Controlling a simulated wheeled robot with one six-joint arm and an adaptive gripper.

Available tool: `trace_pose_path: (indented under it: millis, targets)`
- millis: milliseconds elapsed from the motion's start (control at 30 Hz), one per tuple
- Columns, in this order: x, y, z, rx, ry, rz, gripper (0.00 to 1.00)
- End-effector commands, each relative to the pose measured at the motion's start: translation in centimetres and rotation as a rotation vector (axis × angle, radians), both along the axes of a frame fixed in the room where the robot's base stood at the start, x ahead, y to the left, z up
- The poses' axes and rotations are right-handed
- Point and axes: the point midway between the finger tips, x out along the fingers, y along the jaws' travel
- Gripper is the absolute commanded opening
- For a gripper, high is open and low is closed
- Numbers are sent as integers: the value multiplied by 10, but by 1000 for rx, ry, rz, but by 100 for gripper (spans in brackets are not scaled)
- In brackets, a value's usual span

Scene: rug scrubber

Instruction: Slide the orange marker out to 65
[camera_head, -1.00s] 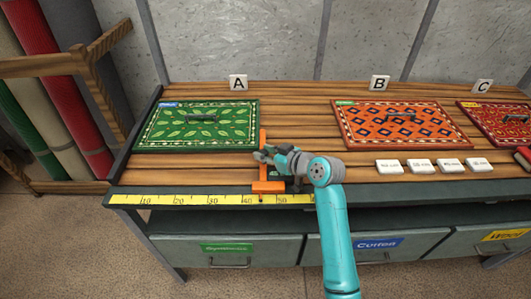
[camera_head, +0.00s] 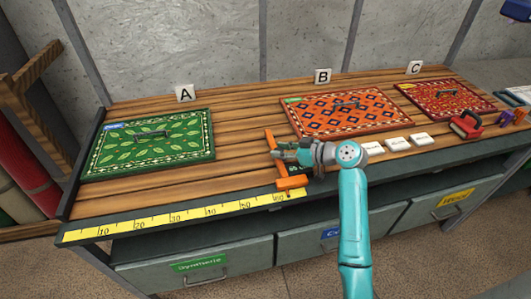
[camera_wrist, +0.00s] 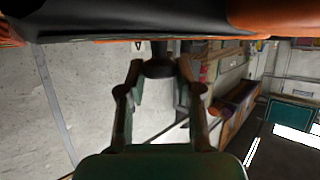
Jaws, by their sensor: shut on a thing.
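The orange marker (camera_head: 293,183) lies across the slatted table top, its foot at the front edge over the yellow ruler (camera_head: 190,215). Its front tip sits a little right of the 60 mark, roughly 62 to 63; the exact reading is too small to tell. My gripper (camera_head: 281,153) is shut on the marker's middle part, which the fingers partly hide. In the wrist view, my gripper (camera_wrist: 160,72) shows its fingers around a dark piece, with blurred orange along the top edge.
A green rug (camera_head: 150,143) lies left under sign A, an orange rug (camera_head: 345,112) behind the gripper under B, a red rug (camera_head: 445,99) under C.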

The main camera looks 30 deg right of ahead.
Motion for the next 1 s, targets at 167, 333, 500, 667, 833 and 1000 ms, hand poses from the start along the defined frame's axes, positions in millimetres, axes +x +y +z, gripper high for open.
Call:
trace_pose_path:
  millis: [167, 333, 500, 667, 833, 1000]
  targets:
    - [-3, -9, -1, 0, 1, 0, 0]
    - [-3, -10, -1, 0, 1, 0, 0]
    - [-3, -10, -1, 0, 1, 0, 36]
    - [-3, -10, 0, 0, 1, 0, 60]
    - [-3, -10, 0, 0, 1, 0, 60]
    - [-8, -12, 2, 0, 0, -1, 60]
